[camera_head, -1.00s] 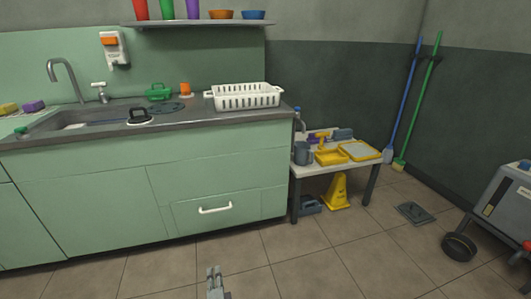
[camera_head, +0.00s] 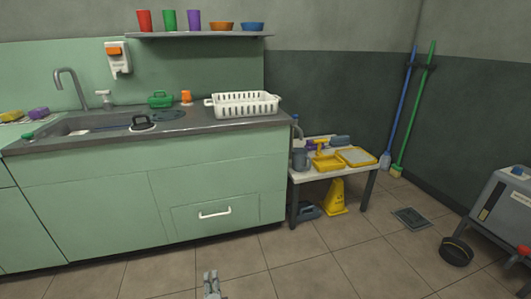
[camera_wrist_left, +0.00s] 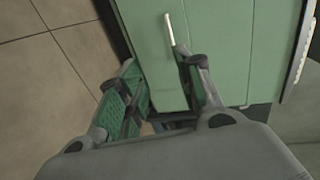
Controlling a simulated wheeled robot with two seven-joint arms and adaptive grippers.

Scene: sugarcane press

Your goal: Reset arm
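My left gripper (camera_head: 212,274) shows at the bottom middle of the head view, low in front of the green cabinet (camera_head: 100,205). In the left wrist view its two fingers (camera_wrist_left: 162,68) stand apart, with the green cabinet front and a pale bar handle behind the gap. I see nothing held between the fingers. In the head view the drawer below the counter is shut, with a white handle (camera_head: 214,213). My right gripper is not in view.
A dish rack (camera_head: 243,105) and a green caddy (camera_head: 160,100) stand on the counter. A low table (camera_head: 300,175) with yellow trays and a yellow floor sign (camera_head: 335,197) stand to its right. A grey machine (camera_head: 505,205) is at far right. The tiled floor between is mostly clear.

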